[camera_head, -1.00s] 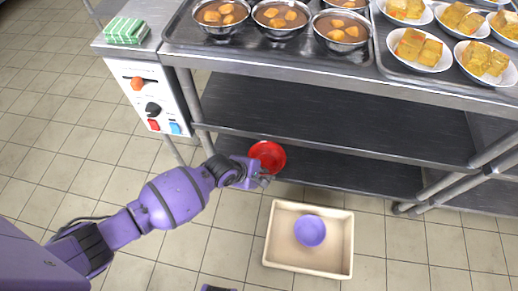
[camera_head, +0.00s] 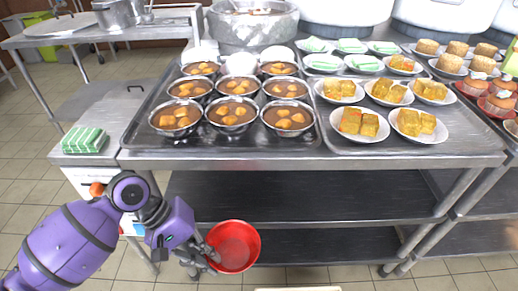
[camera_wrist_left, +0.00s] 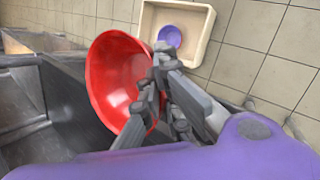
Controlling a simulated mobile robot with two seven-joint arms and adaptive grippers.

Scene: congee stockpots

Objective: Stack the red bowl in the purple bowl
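The red bowl (camera_head: 234,246) is in my left gripper (camera_head: 210,262), in front of the lower shelf of the steel table. In the left wrist view the fingers (camera_wrist_left: 155,85) are closed on the rim of the red bowl (camera_wrist_left: 112,80), which is tilted with its inside showing. The purple bowl (camera_wrist_left: 169,36) sits in a cream tray (camera_wrist_left: 205,42) on the floor, beyond the held bowl and apart from it. In the head view only a sliver of the tray (camera_head: 300,289) shows at the bottom edge. My right gripper is out of view.
The steel table (camera_head: 310,160) carries filled bowls (camera_head: 231,113), plates of food (camera_head: 360,122) and large pots (camera_head: 252,25). Its shelves (camera_head: 310,195) are bare where visible. A green striped cloth stack (camera_head: 84,140) lies at the left. The tiled floor (camera_wrist_left: 270,60) around the tray looks clear.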

